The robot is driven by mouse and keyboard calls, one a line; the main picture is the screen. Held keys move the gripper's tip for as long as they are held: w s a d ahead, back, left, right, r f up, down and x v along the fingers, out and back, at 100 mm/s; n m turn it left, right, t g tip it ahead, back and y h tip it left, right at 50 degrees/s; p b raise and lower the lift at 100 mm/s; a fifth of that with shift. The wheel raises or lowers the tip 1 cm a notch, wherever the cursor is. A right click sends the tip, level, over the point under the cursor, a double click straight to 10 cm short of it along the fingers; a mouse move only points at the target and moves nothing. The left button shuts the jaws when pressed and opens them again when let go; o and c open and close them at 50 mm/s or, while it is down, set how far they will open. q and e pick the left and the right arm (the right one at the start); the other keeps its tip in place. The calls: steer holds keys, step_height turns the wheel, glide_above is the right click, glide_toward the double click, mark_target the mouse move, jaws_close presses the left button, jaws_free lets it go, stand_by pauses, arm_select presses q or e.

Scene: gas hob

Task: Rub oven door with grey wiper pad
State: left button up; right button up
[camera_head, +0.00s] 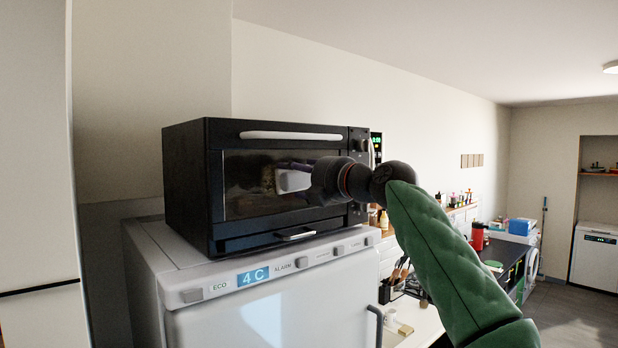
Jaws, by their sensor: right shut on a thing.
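A black oven (185,185) stands on top of a white fridge-like appliance. Its dark glass door (240,205) faces me and is shut, with a long white handle (290,135) along its top. My right arm, with a green sleeve, reaches in from the lower right. My right gripper (308,182) is in front of the door and is shut on a light grey wiper pad (292,181). The pad is at the middle of the door glass; I cannot tell whether it touches. The gripper wrist hides part of the door's right side. My left gripper is not in view.
The white appliance (270,310) under the oven has a control strip and a "4 C" display. To its right is a counter with bottles, utensils and a red container (477,236). A pale wall stands at the left. Open floor (570,325) shows at the far right.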

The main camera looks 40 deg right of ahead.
mark_target(287, 177)
steer(key=shift+s+a+f+b, duration=0.1)
steer(key=shift+a+b, duration=0.2)
steer(key=shift+a, duration=1.7)
steer(key=shift+s+a, duration=0.2)
steer(key=shift+a, duration=1.65)
steer(key=shift+r+p, duration=0.4)
steer(key=shift+r, duration=0.1)
steer(key=shift+w+d+f, duration=0.1)
steer(key=shift+w+d, duration=0.05)
steer(key=shift+d, duration=1.05)
steer(key=shift+w+d, duration=0.1)
steer(key=shift+d, duration=1.1)
steer(key=shift+w+d, duration=0.15)
steer(key=shift+d, duration=1.4)
steer(key=shift+w+d, duration=0.1)
steer(key=shift+d, duration=1.45)
steer(key=shift+a, duration=0.1)
steer(key=shift+s+a, duration=0.15)
steer(key=shift+a, duration=0.7)
steer(key=shift+s+a+b, duration=0.1)
steer(key=shift+a+b, duration=0.4)
steer(key=shift+a, duration=1.05)
steer(key=shift+s+a, duration=0.2)
steer(key=shift+a, duration=2.8)
